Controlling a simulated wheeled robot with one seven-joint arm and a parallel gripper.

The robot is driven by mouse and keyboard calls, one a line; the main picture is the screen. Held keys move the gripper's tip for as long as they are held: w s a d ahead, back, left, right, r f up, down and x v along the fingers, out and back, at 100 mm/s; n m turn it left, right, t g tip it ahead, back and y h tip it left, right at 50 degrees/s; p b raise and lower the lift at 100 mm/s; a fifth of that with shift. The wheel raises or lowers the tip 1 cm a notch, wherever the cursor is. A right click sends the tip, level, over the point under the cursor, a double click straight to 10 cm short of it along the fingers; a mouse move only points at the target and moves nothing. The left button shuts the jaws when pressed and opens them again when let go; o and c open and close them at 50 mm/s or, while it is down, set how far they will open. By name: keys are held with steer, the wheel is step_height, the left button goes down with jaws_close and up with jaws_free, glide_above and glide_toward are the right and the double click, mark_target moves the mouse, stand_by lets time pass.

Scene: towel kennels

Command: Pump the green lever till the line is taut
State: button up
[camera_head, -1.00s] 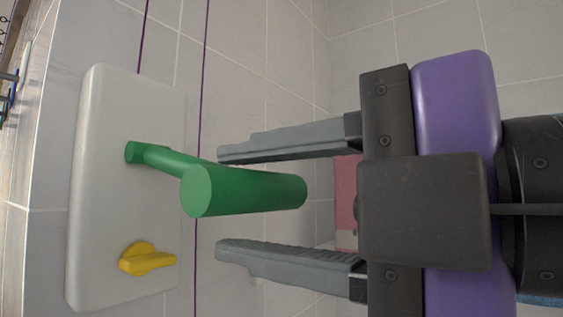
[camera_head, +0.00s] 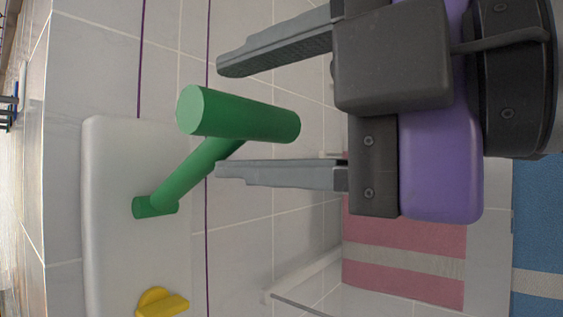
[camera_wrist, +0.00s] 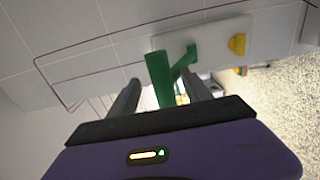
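The green lever (camera_head: 240,115) has a thick round handle on a short arm that comes out of a white panel (camera_head: 110,225) on the tiled wall. In the head view the arm slants up from its pivot to the handle. My gripper (camera_head: 218,118) is open, one finger above the handle and one below it, with gaps visible. The wrist view also shows the lever handle (camera_wrist: 160,78) between the spread fingers. A thin purple line (camera_head: 207,235) runs along the wall beside the panel and looks straight in the head view.
A yellow knob (camera_head: 160,303) sits on the panel below the lever pivot; it also shows in the wrist view (camera_wrist: 237,43). A pink and white striped towel (camera_head: 405,260) and a blue one (camera_head: 537,220) lie at the lower right. A glass-like edge is near the bottom.

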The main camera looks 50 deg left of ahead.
steer(key=shift+r, duration=0.2)
steer(key=v, duration=0.8)
steer(key=shift+d, duration=0.4)
steer(key=shift+f, duration=0.15)
